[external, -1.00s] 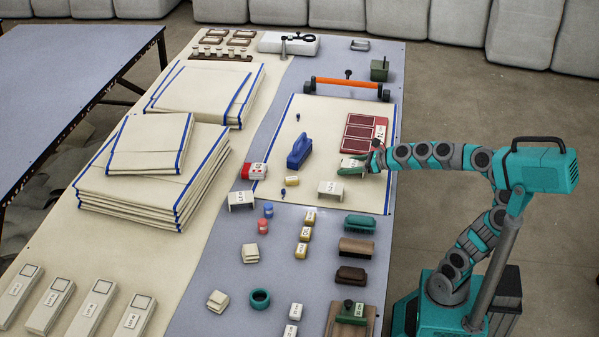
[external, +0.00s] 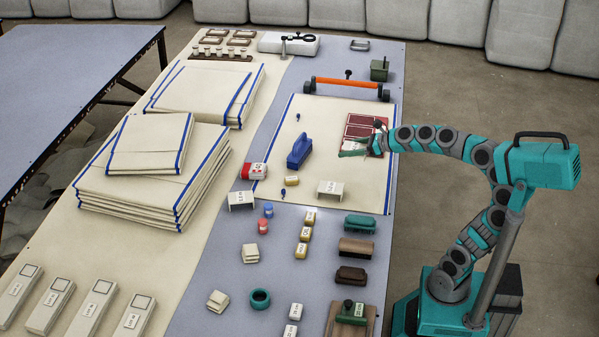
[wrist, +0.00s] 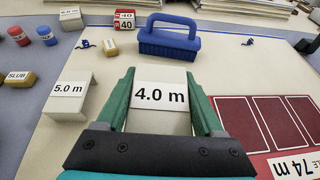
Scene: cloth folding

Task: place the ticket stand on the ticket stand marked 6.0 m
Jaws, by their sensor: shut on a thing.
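A small white stand marked 4.0 m (wrist: 160,95) is between the green fingers of my gripper (wrist: 160,74), which is shut on it. In the external view my gripper (external: 353,150) is over the right part of the white cloth, in front of the red panel; the gap beneath the stand is hard to judge. The stand marked 6.0 m (external: 242,199) is at the cloth's left front corner, well apart from my gripper; it shows partly at the top left of the wrist view (wrist: 68,13). A similar stand marked 5.0 m (external: 331,187) (wrist: 68,92) is nearer.
A blue brush (external: 299,152) stands mid-cloth, between my gripper and the left side. A red and white box marked 40 (external: 254,171) is just behind the 6.0 m stand. A small tan block (external: 292,181) lies between the stands. The red panel (wrist: 262,125) is close to my gripper.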

